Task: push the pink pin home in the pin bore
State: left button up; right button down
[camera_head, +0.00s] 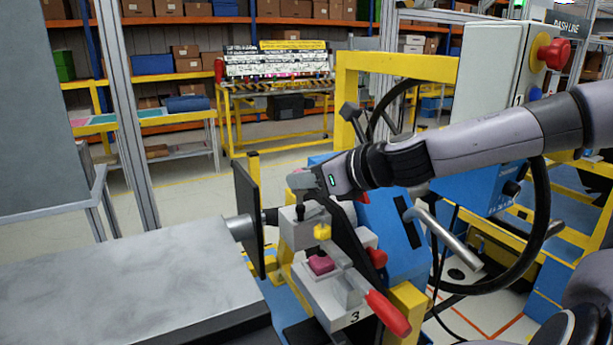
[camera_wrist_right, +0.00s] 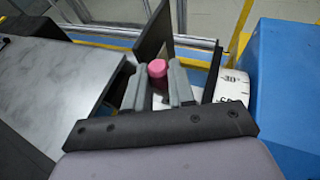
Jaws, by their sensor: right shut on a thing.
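The pink pin (camera_wrist_right: 157,69) shows its round pink end between the fingertips of my right gripper (camera_wrist_right: 156,88) in the right wrist view. The fingers are shut on it, one on each side. In the head view my right gripper (camera_head: 303,183) is above the grey fixture block (camera_head: 300,232), beside an upright dark plate (camera_head: 248,215). The pin is not clear there. I cannot make out the pin bore or how deep the pin sits. My left gripper is not in view.
A dark pink block (camera_head: 321,265) sits on the fixture near a red-handled clamp (camera_head: 386,312). A grey worktop (camera_head: 130,285) is at the left. A black steering wheel (camera_head: 541,205) and blue housing (camera_head: 388,228) stand close at the right.

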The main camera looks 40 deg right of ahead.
aim_at(314, 212)
jog(key=shift+f+b, duration=1.65)
jog(key=shift+f, duration=0.6)
jog(key=c, duration=0.9)
grip_release()
jog(key=shift+d, duration=0.1)
jog(key=shift+o, duration=0.2)
jog(key=shift+s, duration=0.1)
jog(key=shift+a, duration=0.2)
jog(key=shift+s+d+r, duration=0.15)
jog(key=shift+s+r, duration=0.05)
jog(key=shift+s, duration=0.2)
jog(key=shift+s+d+r, duration=0.1)
jog(key=shift+s+r, duration=0.1)
jog(key=shift+s, duration=0.1)
jog(key=v, duration=0.5)
jog(key=shift+s+d+f+b, duration=0.1)
jog(key=shift+s+d+b, duration=0.1)
jog(key=shift+b, duration=0.15)
